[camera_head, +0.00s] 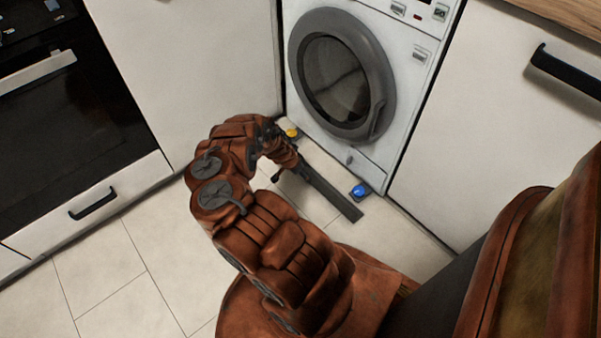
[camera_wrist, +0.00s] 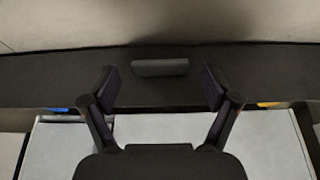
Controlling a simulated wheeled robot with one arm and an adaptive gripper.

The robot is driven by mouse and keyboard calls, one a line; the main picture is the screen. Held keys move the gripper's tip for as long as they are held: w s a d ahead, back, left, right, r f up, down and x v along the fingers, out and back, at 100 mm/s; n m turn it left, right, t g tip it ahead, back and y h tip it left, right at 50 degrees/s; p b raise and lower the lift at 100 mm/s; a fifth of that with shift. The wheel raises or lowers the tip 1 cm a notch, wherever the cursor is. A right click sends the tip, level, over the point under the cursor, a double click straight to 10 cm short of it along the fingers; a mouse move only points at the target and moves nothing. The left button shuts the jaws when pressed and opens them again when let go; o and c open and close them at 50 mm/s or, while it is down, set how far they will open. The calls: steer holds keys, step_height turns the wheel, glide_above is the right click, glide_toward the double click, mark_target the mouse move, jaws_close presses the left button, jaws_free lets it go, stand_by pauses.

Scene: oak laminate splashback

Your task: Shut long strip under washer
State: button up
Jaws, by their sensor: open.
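The long dark strip (camera_head: 328,190) stands out from under the washer (camera_head: 370,75), low over the floor, with a gap between it and the washer's base. In the wrist view the strip (camera_wrist: 50,80) runs across the whole picture and carries a short grey bar handle (camera_wrist: 160,68) in its middle. My gripper (camera_wrist: 160,82) is open and empty, with one fingertip to each side of the handle and clear space between. I cannot tell whether the fingers touch the strip. In the head view my arm hides the strip's far end and most of my gripper.
A yellow item (camera_head: 291,132) and a blue item (camera_head: 359,191) lie behind the strip, near its two ends. White cabinets flank the washer, the right one with a black handle (camera_head: 566,72). An oven (camera_head: 60,95) stands at the left. The tiled floor (camera_head: 110,270) at left is clear.

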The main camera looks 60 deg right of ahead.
steer(key=shift+c, duration=0.2)
jaws_close()
stand_by(0.5)
